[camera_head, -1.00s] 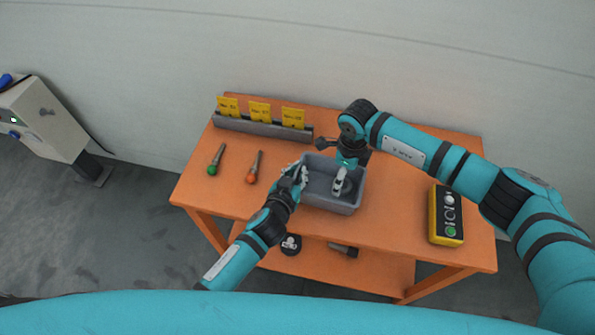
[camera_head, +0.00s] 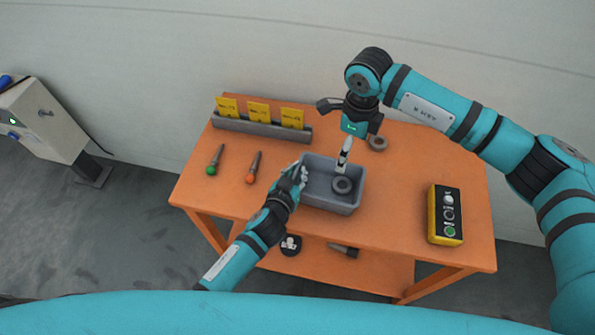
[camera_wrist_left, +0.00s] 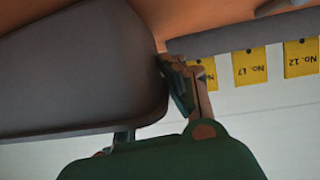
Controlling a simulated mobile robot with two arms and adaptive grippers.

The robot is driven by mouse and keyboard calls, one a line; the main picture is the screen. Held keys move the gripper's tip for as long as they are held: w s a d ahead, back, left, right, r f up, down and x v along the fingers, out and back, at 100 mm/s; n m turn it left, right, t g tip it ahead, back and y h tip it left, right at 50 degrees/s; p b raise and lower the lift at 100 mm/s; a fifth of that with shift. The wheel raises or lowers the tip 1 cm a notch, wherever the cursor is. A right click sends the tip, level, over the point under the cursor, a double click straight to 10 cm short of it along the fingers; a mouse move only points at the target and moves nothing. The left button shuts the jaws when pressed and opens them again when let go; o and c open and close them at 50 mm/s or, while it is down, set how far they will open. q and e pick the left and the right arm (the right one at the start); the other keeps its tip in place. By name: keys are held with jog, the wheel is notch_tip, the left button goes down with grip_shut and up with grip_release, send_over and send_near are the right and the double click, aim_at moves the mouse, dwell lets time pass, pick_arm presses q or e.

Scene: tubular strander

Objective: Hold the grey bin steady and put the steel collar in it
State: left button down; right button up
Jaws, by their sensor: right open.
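The grey bin (camera_head: 333,208) stands on the orange table. A dark grey ring, the steel collar (camera_head: 342,186), lies flat on the bin's floor at the right side. My left gripper (camera_head: 300,174) is at the bin's left wall and appears shut on it. In the left wrist view the bin (camera_wrist_left: 80,75) fills the left side, with a finger of my left gripper (camera_wrist_left: 187,88) against its edge; the other finger is mostly hidden. My right gripper (camera_head: 344,164) points down above the collar, open and empty, apart from it.
A second grey ring (camera_head: 377,143) lies on the table (camera_head: 410,170) behind the bin. A green-tipped tool (camera_head: 215,160) and an orange-tipped tool (camera_head: 253,168) lie left. A rack (camera_head: 262,128) with yellow cards stands at the back. A yellow button box (camera_head: 446,214) is at right.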

pick_arm(q)
jog(key=shift+s+f, duration=0.1)
jog(key=shift+f, duration=0.15)
jog(key=c, duration=1.4)
grip_release()
jog(key=shift+r, duration=0.1)
jog(key=v, duration=1.2)
jog(key=shift+r, duration=0.1)
